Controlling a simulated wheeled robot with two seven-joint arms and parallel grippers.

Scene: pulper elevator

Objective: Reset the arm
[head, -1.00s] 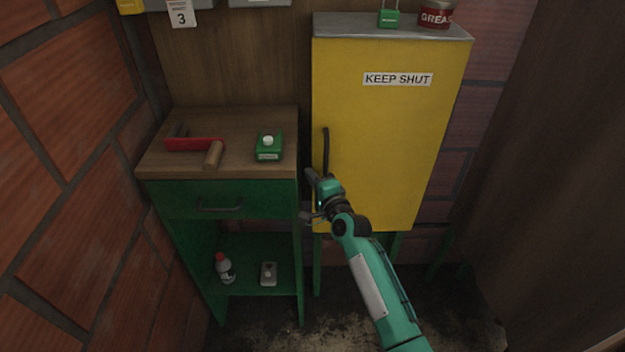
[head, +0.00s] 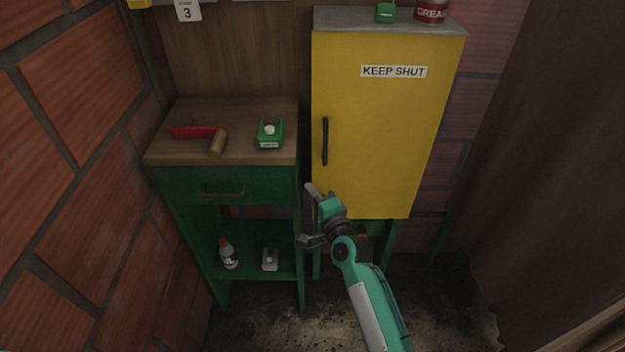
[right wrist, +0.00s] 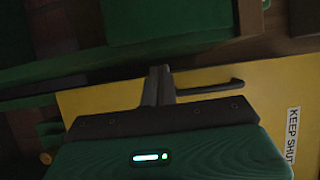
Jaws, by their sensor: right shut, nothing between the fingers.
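My right gripper (head: 308,212) is in the middle of the head view, in front of the gap between the green bench and the yellow cabinet, below the cabinet's handle. It is shut and empty. In the right wrist view its fingers (right wrist: 160,82) are together, with the cabinet behind them. The yellow cabinet (head: 375,120), labelled KEEP SHUT, has its door closed. Its black handle (head: 325,141) is apart from my gripper in the head view. My left gripper is not in view.
The green bench (head: 222,180) with a wooden top stands left of the cabinet. On it are a red-and-wood tool (head: 200,134) and a green box (head: 269,133). A bottle (head: 228,255) and a grey device (head: 270,260) are on its lower shelf. A brick wall (head: 70,140) bounds the left.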

